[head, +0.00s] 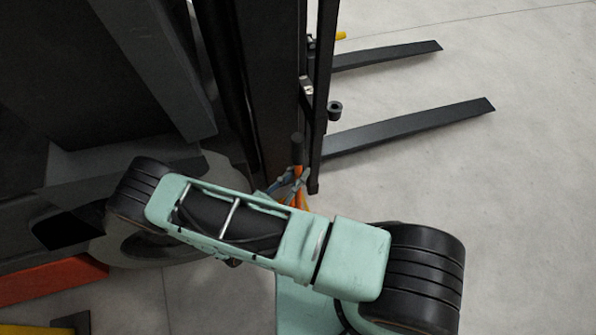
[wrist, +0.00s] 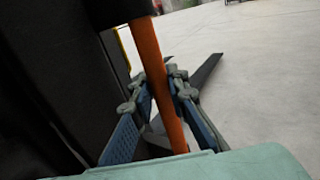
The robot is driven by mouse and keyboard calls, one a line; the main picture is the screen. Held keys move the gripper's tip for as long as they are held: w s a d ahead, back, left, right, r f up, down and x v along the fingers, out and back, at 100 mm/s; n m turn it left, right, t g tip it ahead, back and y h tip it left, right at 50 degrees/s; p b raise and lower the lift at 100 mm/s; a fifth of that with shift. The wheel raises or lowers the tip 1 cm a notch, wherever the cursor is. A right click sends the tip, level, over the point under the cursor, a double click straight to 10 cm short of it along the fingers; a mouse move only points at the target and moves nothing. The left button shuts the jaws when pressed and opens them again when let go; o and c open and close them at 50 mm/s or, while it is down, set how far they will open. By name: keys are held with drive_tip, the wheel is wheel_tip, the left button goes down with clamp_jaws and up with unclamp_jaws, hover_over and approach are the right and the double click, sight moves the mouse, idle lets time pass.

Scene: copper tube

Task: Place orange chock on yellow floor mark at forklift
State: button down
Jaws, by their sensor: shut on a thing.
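My gripper (head: 291,184) is low beside the forklift's mast, mostly behind my own arm in the head view. In the wrist view its two blue-grey fingers (wrist: 157,88) are closed on a slim orange bar (wrist: 149,62) with a black end. The bar appears to be part of the orange chock; I see no wedge body. The forklift (head: 260,85) is dark, with a large wheel (head: 150,246) partly hidden by my arm. A yellow patch (head: 38,330) shows at the lower left edge; I cannot tell whether it is the floor mark.
Two dark forks, a near one (head: 410,127) and a far one (head: 388,54), reach right over the pale floor. An orange-red block (head: 50,283) lies low left by the wheel. The floor (head: 530,210) on the right is clear. The mast is close beside my gripper.

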drive_tip(key=c, duration=1.9)
unclamp_jaws()
drive_tip(key=shift+s+a+r, duration=0.1)
drive_tip(key=shift+s+a, duration=0.1)
drive_tip(key=shift+s, duration=0.05)
drive_tip(key=p+v, duration=0.2)
drive_tip(key=v, duration=0.9)
drive_tip(key=shift+s+a, duration=0.1)
drive_tip(key=shift+s, duration=0.05)
